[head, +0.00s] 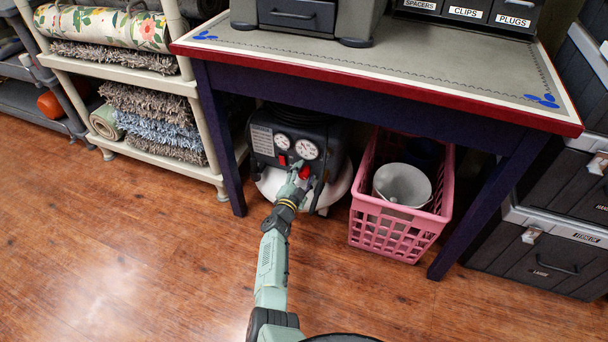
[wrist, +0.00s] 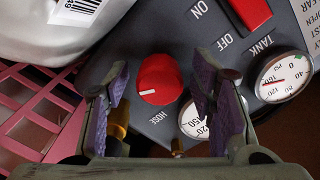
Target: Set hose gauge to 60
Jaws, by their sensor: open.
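The air compressor (head: 263,149) stands on the floor under the workbench. Its red hose knob (wrist: 158,80), with a white pointer line, sits beside the "HOSE" label in the wrist view. The hose gauge (wrist: 190,121) is beside the knob, partly covered by a finger; its reading cannot be told. In the head view the hose gauge (head: 307,149) is the right dial, above the knob (head: 304,173). My gripper (wrist: 160,70) is open, its purple-padded fingers on either side of the knob, with gaps visible. It also shows in front of the panel in the head view (head: 297,183).
The tank gauge (wrist: 284,77) and a red switch (wrist: 250,10) are on the same panel. A pink crate (head: 380,232) holding a white bucket (head: 402,184) stands right of the compressor. A workbench leg (head: 222,150) and shelf (head: 120,75) are left. The front floor is clear.

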